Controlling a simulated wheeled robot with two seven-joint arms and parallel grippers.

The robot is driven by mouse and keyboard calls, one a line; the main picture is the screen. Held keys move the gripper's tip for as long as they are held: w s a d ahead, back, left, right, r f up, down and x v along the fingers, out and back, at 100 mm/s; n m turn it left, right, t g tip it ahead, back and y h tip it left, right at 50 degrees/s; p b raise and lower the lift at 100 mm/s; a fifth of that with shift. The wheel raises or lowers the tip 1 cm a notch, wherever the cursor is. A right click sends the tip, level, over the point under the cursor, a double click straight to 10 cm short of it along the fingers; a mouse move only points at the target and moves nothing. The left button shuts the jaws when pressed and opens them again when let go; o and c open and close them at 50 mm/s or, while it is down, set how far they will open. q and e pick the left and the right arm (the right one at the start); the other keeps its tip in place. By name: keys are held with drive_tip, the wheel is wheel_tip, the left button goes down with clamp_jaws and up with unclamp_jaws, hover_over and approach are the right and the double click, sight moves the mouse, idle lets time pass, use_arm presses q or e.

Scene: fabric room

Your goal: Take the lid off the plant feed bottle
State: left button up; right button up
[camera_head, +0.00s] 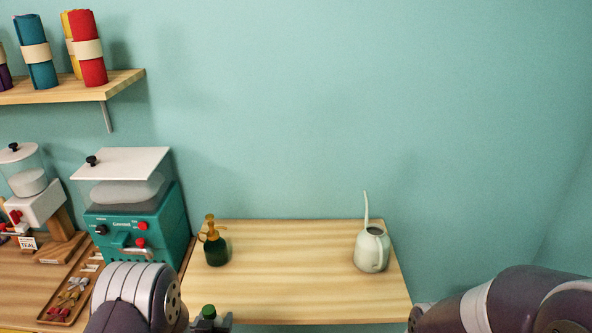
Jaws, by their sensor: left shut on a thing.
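My left gripper (211,322) is at the bottom edge of the head view, just in front of the table's front edge. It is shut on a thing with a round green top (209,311). This looks like the plant feed bottle's green lid; the part below it is hidden or cut off by the picture edge, so I cannot tell whether a bottle body is under it. My right arm comes in at the lower right, and its gripper does not show.
A wooden table (300,285) carries a dark green spray bottle (216,252) at its left and a pale watering can (372,252) at its right. Its middle is clear. A teal machine (140,225) stands to the left, near a wooden tray (58,312) of small items.

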use_arm(q)
wheel_tip(320, 180, down, 2)
drive_tip(key=shift+f+b, duration=0.25)
drive_tip(key=shift+b, duration=0.45)
drive_tip(key=shift+d, duration=0.1)
use_arm(e)
wheel_tip(320, 180, down, 2)
drive_tip(key=shift+f, duration=0.25)
